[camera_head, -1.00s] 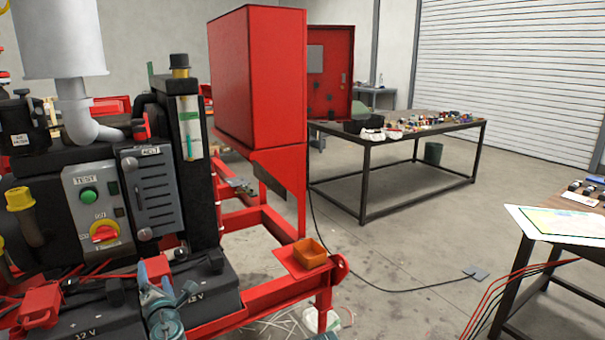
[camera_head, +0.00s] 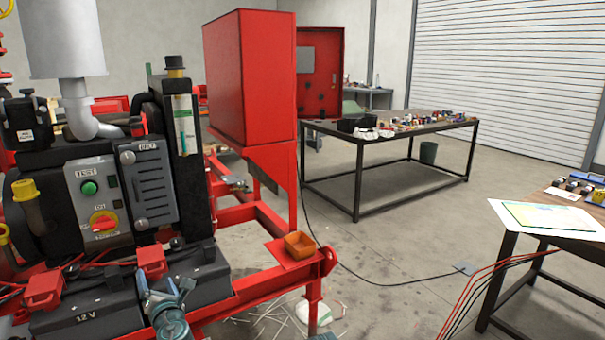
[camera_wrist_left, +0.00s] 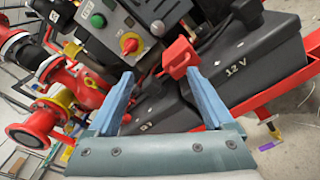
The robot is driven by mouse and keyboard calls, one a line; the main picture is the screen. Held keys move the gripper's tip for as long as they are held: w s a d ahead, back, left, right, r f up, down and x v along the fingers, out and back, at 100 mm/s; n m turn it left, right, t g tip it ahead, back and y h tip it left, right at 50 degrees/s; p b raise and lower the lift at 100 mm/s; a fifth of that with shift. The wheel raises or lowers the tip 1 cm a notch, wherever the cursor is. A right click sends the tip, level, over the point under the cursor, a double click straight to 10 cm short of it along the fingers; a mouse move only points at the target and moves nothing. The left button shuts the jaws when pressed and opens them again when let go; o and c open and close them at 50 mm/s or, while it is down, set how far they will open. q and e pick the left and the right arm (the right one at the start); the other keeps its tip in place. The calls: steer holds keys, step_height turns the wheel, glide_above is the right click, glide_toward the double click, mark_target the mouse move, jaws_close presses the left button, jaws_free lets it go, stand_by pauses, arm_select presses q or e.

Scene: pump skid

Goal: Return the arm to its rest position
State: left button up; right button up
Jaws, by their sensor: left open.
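My left gripper (camera_head: 166,292) is open and empty in the head view, at the bottom in front of the black 12 V batteries (camera_head: 95,321). Its blue fingers (camera_wrist_left: 158,74) stand apart in the left wrist view, with the batteries (camera_wrist_left: 245,62) behind them. A red terminal cover (camera_wrist_left: 180,57) shows near the right fingertip, and I cannot tell whether they touch. My right gripper is not in view.
The control box (camera_head: 97,205) has a green button and a red-yellow knob. A table of parts (camera_head: 360,140) stands behind. Cables hang at a table (camera_head: 560,215) on the right. Open floor lies between.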

arm_select(q)
steer(key=s+d+f+n+g+h, duration=0.2)
steer(key=s+d+f+n+g, duration=0.15)
steer(key=d+f+n, duration=0.55)
steer(key=s+d+f+n+g+h, duration=0.1)
steer(key=s+d+f+n+g, duration=0.3)
steer(key=n, duration=0.9)
steer(key=s+d+f+n+g+h, duration=0.35)
steer(key=s+d+n, duration=0.2)
steer(key=d, duration=0.25)
steer(key=s+d+f+n+g+h, duration=0.2)
steer(key=s+d+f+n+g, duration=0.25)
steer(key=d, duration=0.45)
step_height(320, 180, up, 19)
steer(key=s+d+n+p, duration=0.1)
steer(key=s+p, duration=0.1)
steer(key=p, duration=1.6)
steer(key=shift+s+t+p, duration=0.35)
steer(key=shift+t+p, duration=0.05)
steer(key=shift+t, duration=0.05)
steer(key=shift+f, duration=0.15)
